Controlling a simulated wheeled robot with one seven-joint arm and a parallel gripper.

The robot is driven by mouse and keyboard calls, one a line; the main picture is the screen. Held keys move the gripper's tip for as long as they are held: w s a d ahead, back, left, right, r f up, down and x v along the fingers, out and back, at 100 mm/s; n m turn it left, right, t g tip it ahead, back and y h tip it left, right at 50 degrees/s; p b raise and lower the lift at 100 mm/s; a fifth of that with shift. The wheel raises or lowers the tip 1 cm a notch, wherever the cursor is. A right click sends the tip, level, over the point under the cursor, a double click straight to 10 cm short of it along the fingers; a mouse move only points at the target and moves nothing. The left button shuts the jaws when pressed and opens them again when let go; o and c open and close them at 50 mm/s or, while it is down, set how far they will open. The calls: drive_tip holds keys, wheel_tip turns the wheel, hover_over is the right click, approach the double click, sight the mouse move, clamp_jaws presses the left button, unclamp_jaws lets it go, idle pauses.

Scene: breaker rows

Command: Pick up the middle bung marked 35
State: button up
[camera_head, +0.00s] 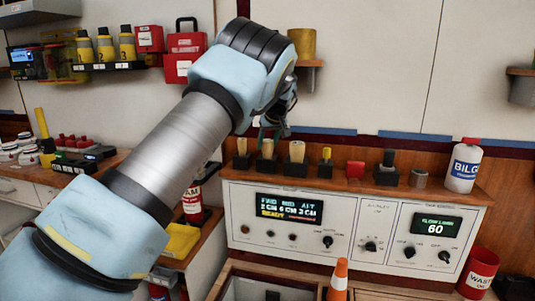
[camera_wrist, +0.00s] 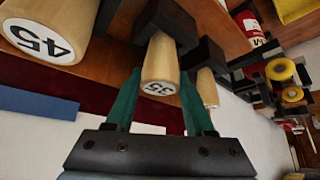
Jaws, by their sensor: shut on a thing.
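The pale wooden bung marked 35 (camera_wrist: 160,58) is in the middle of the wrist view, its numbered end facing the camera. Its far end is at a black holder (camera_wrist: 166,18), and it looks still seated there. My gripper (camera_wrist: 160,84) has its two green fingers on either side of this bung, shut on it. In the head view the bung (camera_head: 267,150) stands below my gripper (camera_head: 268,130), partly hidden. A larger bung marked 45 (camera_wrist: 48,30) is at the left of the wrist view, and a thinner bung (camera_wrist: 207,88) at the right.
The holders stand in a row on a wooden shelf above a white control panel (camera_head: 345,225). A yellow-topped piece (camera_head: 326,155), a red block (camera_head: 355,170) and a white bottle (camera_head: 464,165) stand farther right. Open air lies above the row.

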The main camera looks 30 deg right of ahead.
clamp_jaws()
